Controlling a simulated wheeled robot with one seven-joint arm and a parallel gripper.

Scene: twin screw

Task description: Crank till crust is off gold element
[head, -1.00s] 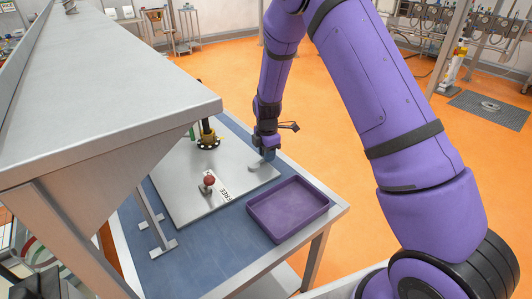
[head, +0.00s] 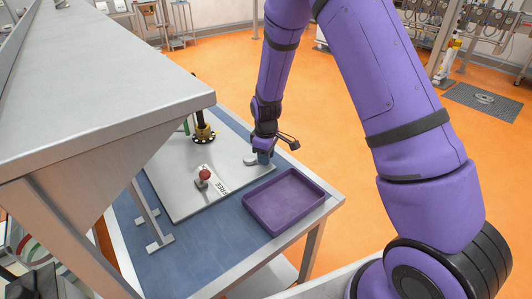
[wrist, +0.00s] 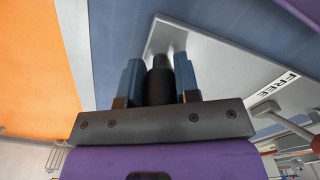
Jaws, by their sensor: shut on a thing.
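My gripper (head: 263,157) is at the right part of a pale metal plate, with its two blue fingers (wrist: 132,82) shut on a black upright crank handle (wrist: 160,82). The short grey crank arm (head: 250,161) reaches left from below the fingers in the head view. The gold element (head: 203,132) stands farther back on the plate (head: 180,180), with a dark flange around it and a black post above. It is too small to tell what crust is on it.
A red-knobbed lever (head: 205,175) stands beside a label reading FREE (wrist: 285,85). An empty purple tray (head: 249,209) sits at the table's right front. A grey metal hood (head: 110,100) overhangs the left side. The blue tabletop (head: 190,255) is clear in front.

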